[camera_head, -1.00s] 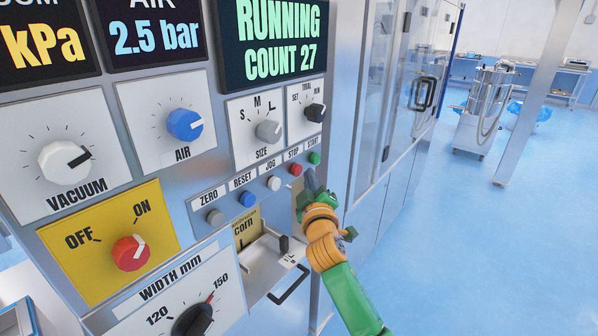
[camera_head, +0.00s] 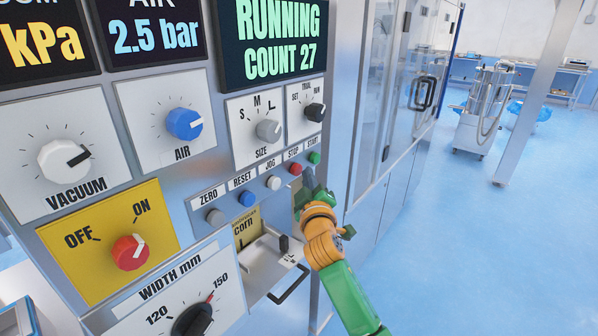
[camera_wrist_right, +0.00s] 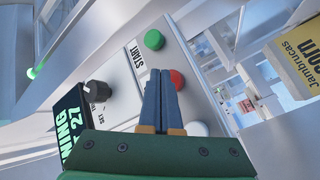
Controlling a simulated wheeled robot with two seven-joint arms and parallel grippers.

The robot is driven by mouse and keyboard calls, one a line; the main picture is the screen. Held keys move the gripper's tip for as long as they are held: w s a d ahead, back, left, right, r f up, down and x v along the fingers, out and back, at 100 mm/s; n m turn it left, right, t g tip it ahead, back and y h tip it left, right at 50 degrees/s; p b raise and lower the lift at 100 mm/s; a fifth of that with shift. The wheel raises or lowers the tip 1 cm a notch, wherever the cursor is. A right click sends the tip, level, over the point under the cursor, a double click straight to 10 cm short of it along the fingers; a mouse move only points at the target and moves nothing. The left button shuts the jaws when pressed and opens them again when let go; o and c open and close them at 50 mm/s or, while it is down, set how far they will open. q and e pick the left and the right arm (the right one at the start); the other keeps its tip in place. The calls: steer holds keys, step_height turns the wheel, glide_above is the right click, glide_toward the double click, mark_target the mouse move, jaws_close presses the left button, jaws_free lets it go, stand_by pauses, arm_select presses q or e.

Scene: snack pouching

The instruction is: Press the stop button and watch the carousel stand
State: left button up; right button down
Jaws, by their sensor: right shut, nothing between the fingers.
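The red STOP button (camera_head: 295,169) sits in the button row, between the white JOG button (camera_head: 274,183) and the green START button (camera_head: 314,158). My right gripper (camera_head: 305,180) is shut and empty, its tips close to the STOP button. In the right wrist view the shut fingers (camera_wrist_right: 160,85) partly cover the red button (camera_wrist_right: 178,80); I cannot tell whether they touch it. The screen (camera_head: 270,40) reads RUNNING, COUNT 27. The carousel itself is not identifiable in these frames. My left gripper is not in view.
A blue RESET button (camera_head: 246,199) and a grey ZERO button (camera_head: 214,216) continue the row leftward. Knobs for size (camera_head: 268,130) and air (camera_head: 184,124) stick out above. A tray with a black handle (camera_head: 288,285) projects below. Open blue floor (camera_head: 450,240) lies to the right.

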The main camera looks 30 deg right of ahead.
steer(key=shift+w+a, duration=0.1)
steer(key=shift+w, duration=0.1)
steer(key=shift+w+a+b, duration=0.15)
steer(key=shift+w+b, duration=0.15)
steer(key=shift+w, duration=0.15)
stand_by(0.7)
stand_by(0.3)
steer(key=shift+s+d+p, duration=0.3)
steer(key=shift+s+p, duration=0.3)
steer(key=shift+s, duration=0.2)
steer(key=s, duration=0.1)
steer(key=s+d+p, duration=0.1)
steer(key=s, duration=0.1)
steer(key=s+d+p, duration=0.1)
steer(key=shift+s, duration=0.35)
stand_by(0.4)
